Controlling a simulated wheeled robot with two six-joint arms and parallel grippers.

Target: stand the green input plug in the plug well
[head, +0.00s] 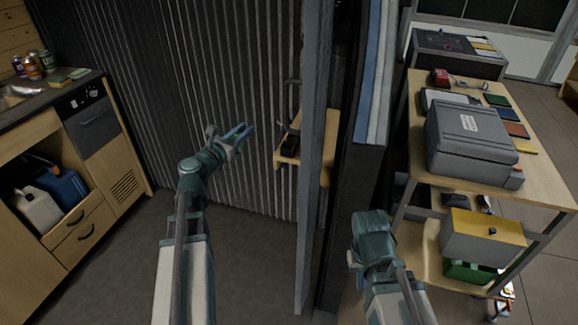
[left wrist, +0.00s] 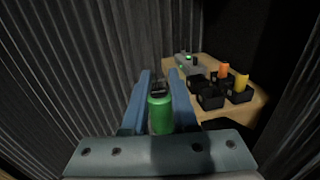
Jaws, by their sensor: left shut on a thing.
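The green input plug (left wrist: 160,113) is held between the two blue fingers of my left gripper (left wrist: 159,84) in the left wrist view. In the head view my left gripper (head: 243,136) is in the air to the left of the small wooden shelf (head: 323,141); the plug cannot be made out there. Several black wells stand on the shelf, ahead and to the right of the plug. The nearest black well (left wrist: 210,98) has no plug showing in it. Which one is the plug well is not clear. My right arm shows in the head view, but its fingers do not.
An orange plug (left wrist: 223,71) and a yellow plug (left wrist: 241,82) stand in other black wells. A grey device (left wrist: 184,62) with green lights sits behind. A tall grey panel edge (head: 314,120) stands in front of the shelf. Ribbed dark walls rise close by.

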